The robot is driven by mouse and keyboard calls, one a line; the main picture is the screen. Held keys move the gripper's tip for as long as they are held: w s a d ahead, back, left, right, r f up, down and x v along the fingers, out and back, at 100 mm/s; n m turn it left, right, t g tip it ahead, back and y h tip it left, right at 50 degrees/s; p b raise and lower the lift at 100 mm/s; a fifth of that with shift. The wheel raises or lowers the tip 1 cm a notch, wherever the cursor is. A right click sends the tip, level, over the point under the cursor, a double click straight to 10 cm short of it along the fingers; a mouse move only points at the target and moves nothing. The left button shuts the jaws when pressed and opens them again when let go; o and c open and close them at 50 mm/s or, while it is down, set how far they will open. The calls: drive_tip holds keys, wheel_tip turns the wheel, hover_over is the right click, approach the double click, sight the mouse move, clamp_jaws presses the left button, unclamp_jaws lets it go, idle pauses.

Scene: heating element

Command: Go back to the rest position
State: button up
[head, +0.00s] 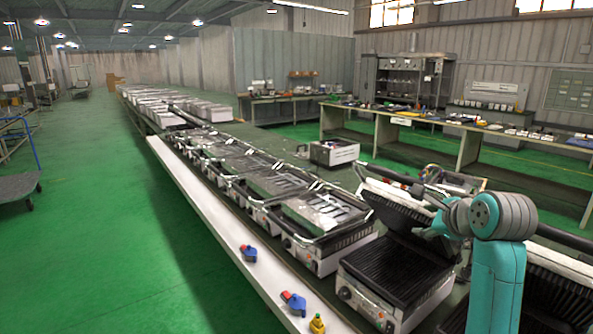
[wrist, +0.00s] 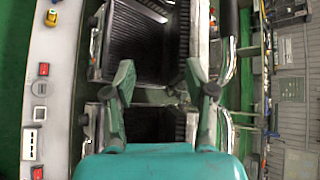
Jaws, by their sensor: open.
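My gripper (wrist: 161,82) is open and empty in the wrist view, its two teal fingers spread apart. It hangs over the row of contact grills, with a black ribbed grill plate (wrist: 140,40) beyond the fingertips and a second dark plate behind and below them. In the head view my gripper (head: 430,230) is small and partly hidden by my arm. It is at the raised lid of the nearest open grill (head: 392,283). I cannot tell whether it touches the lid.
Several more grills (head: 320,220) line the long bench. Its pale front ledge (head: 215,208) holds two blue-and-red parts (head: 249,253) and a yellow part (head: 317,323). A green-topped workbench (head: 470,130) stands behind at the right. The green floor at left is open, with a cart (head: 18,185) at its edge.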

drive_tip(key=s+a+f+n, duration=0.2)
drive_tip(key=s+f, duration=0.2)
drive_tip(key=f, duration=0.5)
drive_tip(key=s+a+f+n+t, duration=0.15)
drive_tip(key=s+f, duration=0.25)
drive_tip(key=f, duration=0.5)
drive_tip(key=s+a+f+n+g, duration=0.1)
drive_tip(key=s+a+f+n, duration=0.2)
drive_tip(key=f, duration=0.6)
drive_tip(key=s+f+n+h, duration=0.1)
drive_tip(key=s+f+n, duration=0.2)
drive_tip(key=s+f, duration=0.55)
drive_tip(key=s+a+f+n+t, duration=0.15)
drive_tip(key=s+n, duration=0.25)
drive_tip(key=s, duration=0.7)
drive_tip(key=s+a+n, duration=0.2)
drive_tip(key=s+n, duration=0.1)
drive_tip(key=s, duration=0.8)
drive_tip(key=s+r+n, duration=0.3)
drive_tip(key=s, duration=0.5)
drive_tip(key=s+a+r+n+t, duration=0.1)
drive_tip(key=s+r+n, duration=0.3)
drive_tip(key=s, duration=0.5)
drive_tip(key=shift+a+r, duration=0.25)
drive_tip(key=shift+n, duration=0.25)
